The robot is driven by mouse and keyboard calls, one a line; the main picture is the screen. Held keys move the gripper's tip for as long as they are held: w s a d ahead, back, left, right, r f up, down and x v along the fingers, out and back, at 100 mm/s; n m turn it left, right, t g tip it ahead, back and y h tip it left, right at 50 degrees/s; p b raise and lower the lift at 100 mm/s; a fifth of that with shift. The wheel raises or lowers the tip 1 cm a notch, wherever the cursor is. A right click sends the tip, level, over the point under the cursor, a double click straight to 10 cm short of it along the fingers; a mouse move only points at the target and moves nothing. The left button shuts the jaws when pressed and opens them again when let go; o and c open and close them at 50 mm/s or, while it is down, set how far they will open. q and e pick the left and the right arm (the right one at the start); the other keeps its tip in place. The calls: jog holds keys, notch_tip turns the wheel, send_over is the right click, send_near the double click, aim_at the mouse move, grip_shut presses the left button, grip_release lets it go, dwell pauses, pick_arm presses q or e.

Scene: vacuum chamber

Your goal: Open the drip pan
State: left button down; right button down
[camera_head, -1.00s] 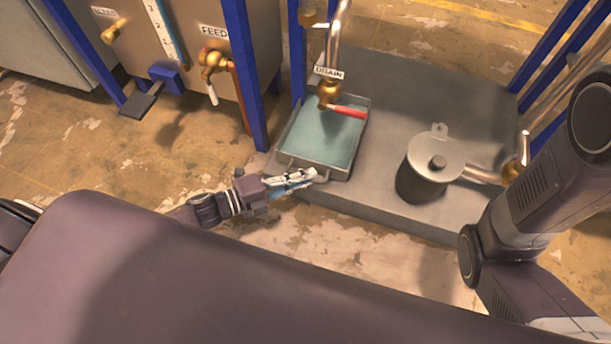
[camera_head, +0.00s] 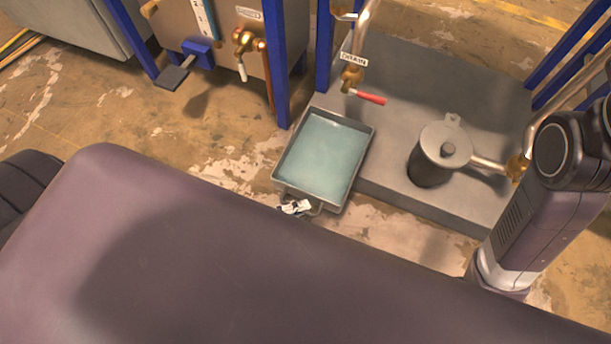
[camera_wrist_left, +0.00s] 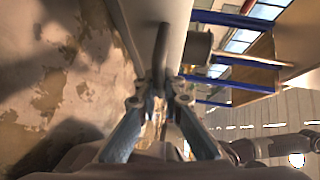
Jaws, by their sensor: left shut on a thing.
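The drip pan (camera_head: 357,165) is a grey rectangular tray with pale blue-green liquid in it. In the head view it juts out past the front left of the grey plinth, clear of the drain valve (camera_head: 352,80) with its red lever. My left gripper (camera_head: 297,207) is at the pan's near edge, mostly hidden behind my own body. In the left wrist view, my left gripper (camera_wrist_left: 160,97) is shut on the dark bar handle (camera_wrist_left: 161,50) of the pan. My right gripper is out of view; only part of the right arm shows at the right.
The grey plinth (camera_head: 430,95) carries a lidded cylindrical pot (camera_head: 445,150) with a pipe at its right. Blue posts (camera_head: 268,60) and the feed tank with its brass valve (camera_head: 244,42) stand at the left. Bare worn floor lies left of the pan.

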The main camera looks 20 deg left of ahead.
pick_arm(q)
jog(key=shift+s+a, duration=0.1)
jog(key=shift+s, duration=0.9)
jog(key=c, duration=2.1)
grip_release()
jog(key=v, duration=1.2)
